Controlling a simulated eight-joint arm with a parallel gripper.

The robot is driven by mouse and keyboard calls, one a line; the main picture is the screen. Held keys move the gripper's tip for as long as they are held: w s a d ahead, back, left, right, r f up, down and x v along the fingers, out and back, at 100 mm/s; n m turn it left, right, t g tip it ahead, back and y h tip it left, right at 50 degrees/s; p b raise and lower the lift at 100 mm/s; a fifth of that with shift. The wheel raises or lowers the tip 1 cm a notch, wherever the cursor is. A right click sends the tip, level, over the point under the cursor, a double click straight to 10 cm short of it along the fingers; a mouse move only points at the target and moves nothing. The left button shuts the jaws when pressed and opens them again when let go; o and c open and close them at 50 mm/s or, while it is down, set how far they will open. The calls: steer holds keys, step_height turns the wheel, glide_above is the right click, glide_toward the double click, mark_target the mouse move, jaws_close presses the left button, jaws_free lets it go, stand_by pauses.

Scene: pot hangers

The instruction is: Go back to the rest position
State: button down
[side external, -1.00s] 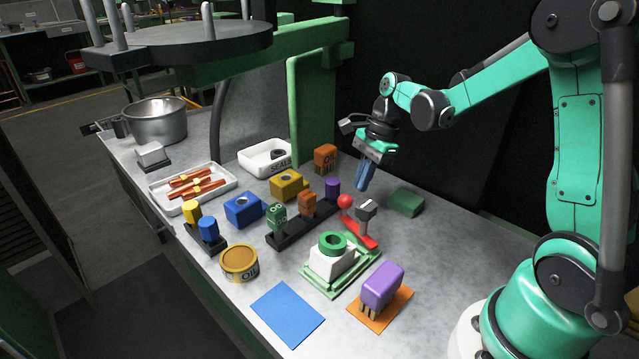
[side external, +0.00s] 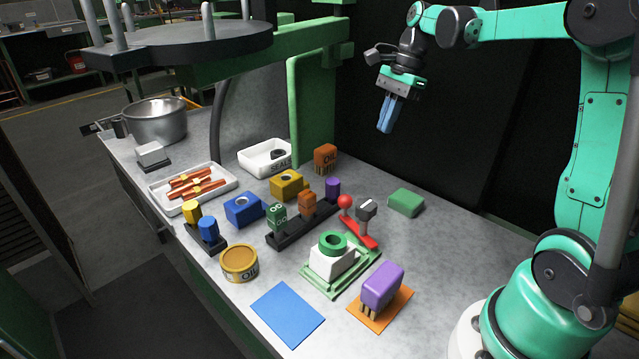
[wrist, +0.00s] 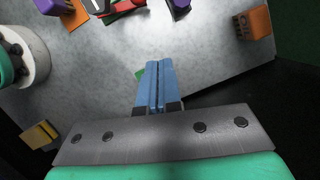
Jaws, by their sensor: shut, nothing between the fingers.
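My gripper (side external: 388,114) is raised high above the back right of the table, in front of the dark wall. Its two blue fingers are shut together with nothing between them and point down. The nearest things below in the side view are a green block (side external: 406,202) and a red-based piece with a red ball (side external: 345,201) and a grey head.
A grey table (side external: 440,245) holds a purple block (side external: 382,285), a white-and-green fixture (side external: 333,262), a dark rack with coloured blocks (side external: 290,236), an orange block (side external: 325,158), a white bin (side external: 265,171) and a metal pot (side external: 156,121). A green post (side external: 310,110) stands left of my gripper.

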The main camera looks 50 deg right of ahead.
steer(key=s+a+f+n+t+h, duration=0.1)
steer(key=s+a+n+t, duration=0.1)
steer(key=a+n, duration=0.5)
steer(key=s+a+f+n+t+h, duration=0.1)
steer(key=s+a+n+t+h, duration=0.1)
steer(key=a+n, duration=0.6)
steer(key=shift+s+f+n+t, duration=0.4)
steer(key=shift+s+n+t, duration=0.5)
steer(key=shift+n, duration=2.2)
steer(key=shift+w+a, duration=0.1)
